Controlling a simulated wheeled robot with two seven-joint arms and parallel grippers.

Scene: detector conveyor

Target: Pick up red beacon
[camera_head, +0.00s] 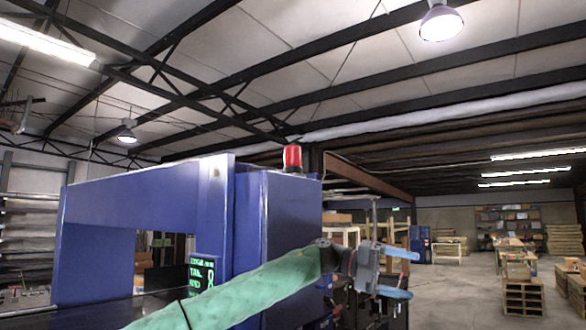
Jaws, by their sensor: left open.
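The red beacon (292,158) stands upright on top of the blue detector housing (290,214), near the middle of the head view. My left arm, in a green sleeve, reaches in from the bottom. My left gripper (403,274) is to the right of the housing, below and right of the beacon and apart from it. Its blue fingers are spread open with nothing between them. My right gripper is not in view.
The blue detector arch spans the left, over a dark conveyor (80,310). A small green-lettered display (202,286) sits on its near face. Wooden pallets (523,297) and shelves (515,220) stand far right. The air around the beacon is clear.

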